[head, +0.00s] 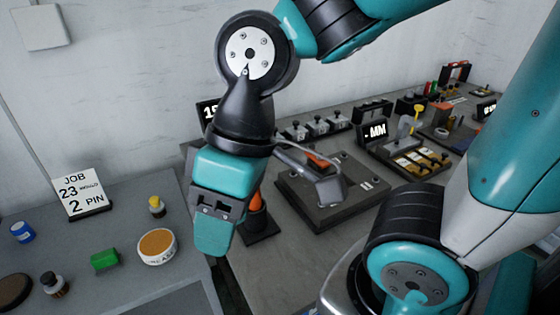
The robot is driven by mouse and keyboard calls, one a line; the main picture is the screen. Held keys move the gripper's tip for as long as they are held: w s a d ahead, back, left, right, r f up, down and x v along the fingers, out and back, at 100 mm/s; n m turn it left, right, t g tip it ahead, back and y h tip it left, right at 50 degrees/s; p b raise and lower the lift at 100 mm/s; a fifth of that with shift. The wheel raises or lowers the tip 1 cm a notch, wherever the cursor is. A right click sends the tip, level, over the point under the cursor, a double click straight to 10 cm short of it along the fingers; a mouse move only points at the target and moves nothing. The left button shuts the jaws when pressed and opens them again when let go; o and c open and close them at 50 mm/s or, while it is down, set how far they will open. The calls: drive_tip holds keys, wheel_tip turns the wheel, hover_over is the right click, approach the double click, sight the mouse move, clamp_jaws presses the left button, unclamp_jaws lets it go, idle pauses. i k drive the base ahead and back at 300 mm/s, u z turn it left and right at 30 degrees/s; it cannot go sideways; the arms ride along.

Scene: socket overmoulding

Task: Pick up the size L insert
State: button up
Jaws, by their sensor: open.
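My gripper (212,236) hangs pointing down at the left-centre of the head view, in front of the gap between the two grey benches. It is seen side-on, so its fingers overlap and the space between them is hidden. I see nothing held in it. No size L marking can be read in this view, so I cannot tell which part is the size L insert. A dark tray with yellow-gold slots (418,161) lies further right, apart from my gripper.
A dark mould-like plate (333,206) and an orange-handled tool in a stand (256,215) are close right of my gripper. The left bench holds a job card (80,193), round tin (157,246), green block (104,260) and small bottles. A "- MM" display (375,132) stands behind.

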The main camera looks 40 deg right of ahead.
sight(337, 121)
drive_tip(key=k, duration=1)
drive_tip(key=z, duration=1.6)
drive_tip(key=i, duration=1.3)
drive_tip(key=u, duration=1.6)
